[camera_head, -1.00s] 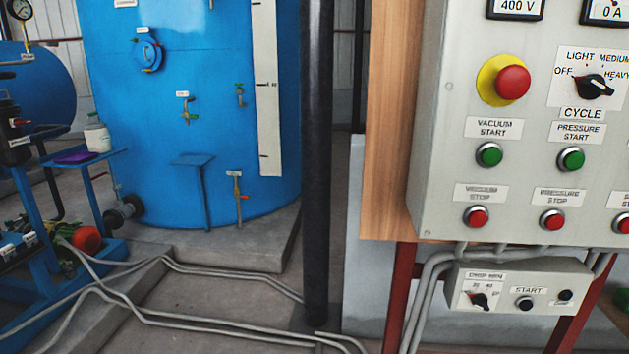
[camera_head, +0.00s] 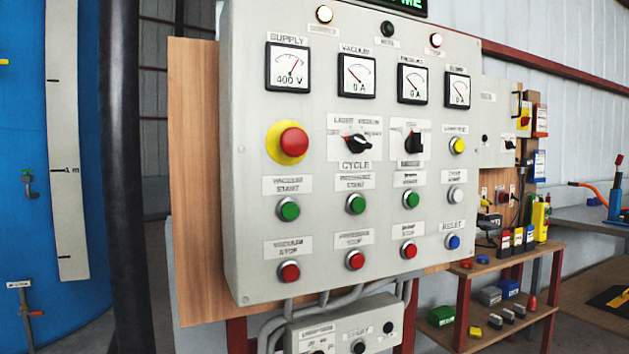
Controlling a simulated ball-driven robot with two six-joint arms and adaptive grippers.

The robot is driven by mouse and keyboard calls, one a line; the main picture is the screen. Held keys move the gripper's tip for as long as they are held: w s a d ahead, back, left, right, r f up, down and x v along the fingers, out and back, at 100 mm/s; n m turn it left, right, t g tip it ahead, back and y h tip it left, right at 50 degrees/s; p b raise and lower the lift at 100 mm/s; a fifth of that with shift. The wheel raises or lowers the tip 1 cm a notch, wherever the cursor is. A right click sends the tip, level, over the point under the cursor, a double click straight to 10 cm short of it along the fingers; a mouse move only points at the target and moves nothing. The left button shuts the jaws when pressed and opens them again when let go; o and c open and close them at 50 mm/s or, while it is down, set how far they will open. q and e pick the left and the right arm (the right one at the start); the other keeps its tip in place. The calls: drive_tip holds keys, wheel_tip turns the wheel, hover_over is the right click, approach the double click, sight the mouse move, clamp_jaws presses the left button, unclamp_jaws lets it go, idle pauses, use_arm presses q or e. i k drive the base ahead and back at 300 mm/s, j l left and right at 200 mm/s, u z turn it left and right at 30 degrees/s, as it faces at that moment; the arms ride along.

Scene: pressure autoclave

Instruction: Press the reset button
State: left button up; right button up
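The blue reset button (camera_head: 453,242) is at the lower right of the grey control panel (camera_head: 240,215), under a label that reads RESET. A white button (camera_head: 455,194) sits above it, and a red stop button (camera_head: 409,250) is to its left. Nothing covers the reset button. Neither of my grippers shows in the head view.
A red emergency button (camera_head: 293,141) on a yellow base is on the panel's left. A smaller control box (camera_head: 340,325) hangs below. A dark vertical pole (camera_head: 122,180) stands left of the panel. A red-framed shelf (camera_head: 480,275) with small items stands to the right.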

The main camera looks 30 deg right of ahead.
sight(454, 242)
drive_tip(key=z, duration=1.25)
